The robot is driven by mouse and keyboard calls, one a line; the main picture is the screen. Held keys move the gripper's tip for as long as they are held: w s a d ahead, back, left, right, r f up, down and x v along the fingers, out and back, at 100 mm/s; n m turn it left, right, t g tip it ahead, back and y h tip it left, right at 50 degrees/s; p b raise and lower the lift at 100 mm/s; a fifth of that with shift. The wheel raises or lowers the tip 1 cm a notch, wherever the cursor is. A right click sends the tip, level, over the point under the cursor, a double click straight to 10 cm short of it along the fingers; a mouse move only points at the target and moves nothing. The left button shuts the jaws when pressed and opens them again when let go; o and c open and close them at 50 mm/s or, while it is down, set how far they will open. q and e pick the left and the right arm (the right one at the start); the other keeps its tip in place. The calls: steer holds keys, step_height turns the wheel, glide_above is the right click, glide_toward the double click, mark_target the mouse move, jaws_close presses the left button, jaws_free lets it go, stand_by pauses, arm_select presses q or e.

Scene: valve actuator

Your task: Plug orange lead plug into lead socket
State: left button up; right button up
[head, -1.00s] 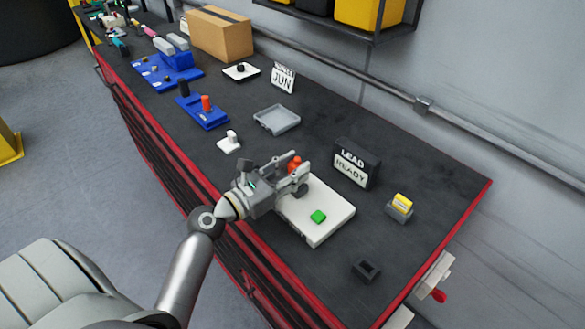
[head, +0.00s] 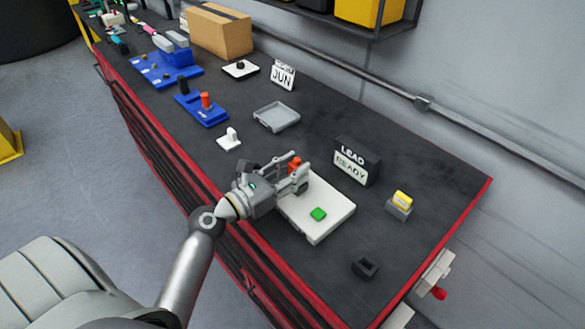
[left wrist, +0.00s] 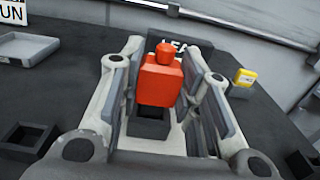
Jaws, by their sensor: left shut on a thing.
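The orange lead plug (head: 295,163) stands between the fingers of my left gripper (head: 296,171), over the left part of a white base (head: 323,226). In the left wrist view the upright orange plug (left wrist: 160,82) has a round knob on top, and the gripper is shut on it. A dark square socket (left wrist: 150,124) shows just below the plug; I cannot tell whether the plug's lower end is inside it. A dark sign (head: 357,162) reading LEAD READY stands behind the base. My right gripper is not in view.
A yellow block in a grey holder (head: 399,210) and a small dark open holder (head: 365,268) lie to the right. A grey tray (head: 276,117) and blue fixtures (head: 203,112) are farther left. Bench space around the sign is clear.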

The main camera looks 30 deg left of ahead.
arm_select(q)
steer(key=shift+f+b, duration=0.55)
steer(key=shift+f, duration=0.35)
steer(key=o, duration=1.1)
steer(key=v, duration=1.2)
steer(key=shift+a, duration=0.1)
